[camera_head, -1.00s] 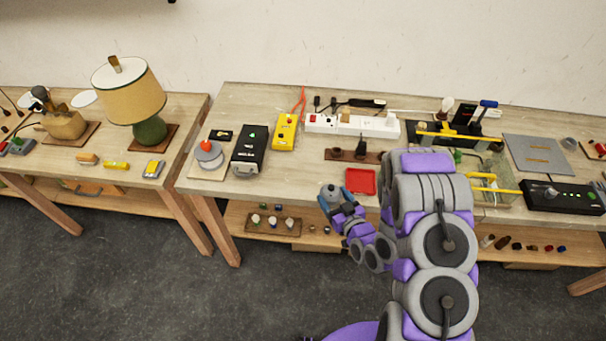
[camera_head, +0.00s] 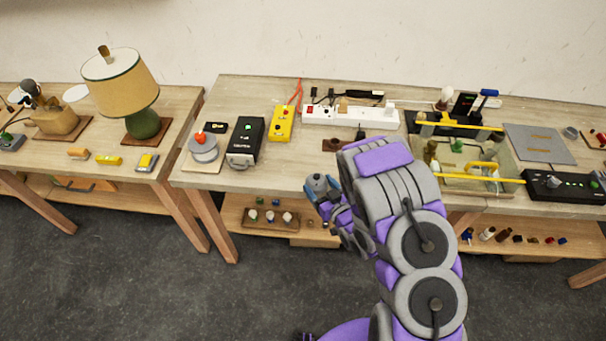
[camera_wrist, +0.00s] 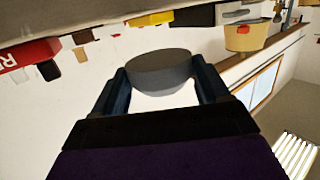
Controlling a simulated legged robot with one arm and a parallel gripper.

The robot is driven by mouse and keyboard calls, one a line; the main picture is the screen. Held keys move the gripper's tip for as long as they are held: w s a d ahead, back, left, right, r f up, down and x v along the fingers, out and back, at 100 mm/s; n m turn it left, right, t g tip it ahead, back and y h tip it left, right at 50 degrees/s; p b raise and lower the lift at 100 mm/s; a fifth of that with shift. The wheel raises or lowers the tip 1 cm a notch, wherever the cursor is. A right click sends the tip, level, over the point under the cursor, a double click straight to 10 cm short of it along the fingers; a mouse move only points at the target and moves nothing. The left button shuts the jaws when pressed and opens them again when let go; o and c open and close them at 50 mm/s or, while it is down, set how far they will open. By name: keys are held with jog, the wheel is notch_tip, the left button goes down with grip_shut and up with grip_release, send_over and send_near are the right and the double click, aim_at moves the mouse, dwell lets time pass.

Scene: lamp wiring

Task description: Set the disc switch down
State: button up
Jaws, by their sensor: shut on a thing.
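My gripper (camera_head: 320,190) is in front of the near edge of the middle table in the head view. In the wrist view, my gripper (camera_wrist: 161,92) is shut on a grey disc switch (camera_wrist: 160,68), with one dark finger on each side of it. The disc is held in the air, clear of any surface that I can see.
The middle table (camera_head: 265,180) has a bare strip along its front left. A black box (camera_head: 246,141), a yellow box (camera_head: 282,123) and a white power strip (camera_head: 350,116) stand behind it. A lower shelf holds a brown tray (camera_head: 249,222). A green lamp (camera_head: 146,124) stands on the left table.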

jog(key=shift+b+x, duration=1.7)
jog(key=shift+b, duration=0.85)
jog(key=b, duration=0.1)
send_over(303, 173)
jog(key=shift+s+d+f, duration=0.3)
jog(key=shift+s, duration=0.15)
jog(key=shift+w+a+f+b, duration=0.1)
jog(key=shift+w+f+b, duration=0.1)
jog(key=shift+f, duration=0.3)
jog(key=shift+w+a+f+b, duration=0.1)
jog(key=shift+f+b, duration=0.1)
jog(key=shift+f, duration=0.35)
jog(key=shift+w+a+f+b, duration=0.1)
jog(key=shift+w+f+b, duration=0.1)
jog(key=shift+f, duration=0.3)
jog(key=shift+f, duration=0.15)
jog(key=o, duration=1.1)
jog(key=shift+f+b, duration=0.15)
jog(key=shift+b, duration=0.2)
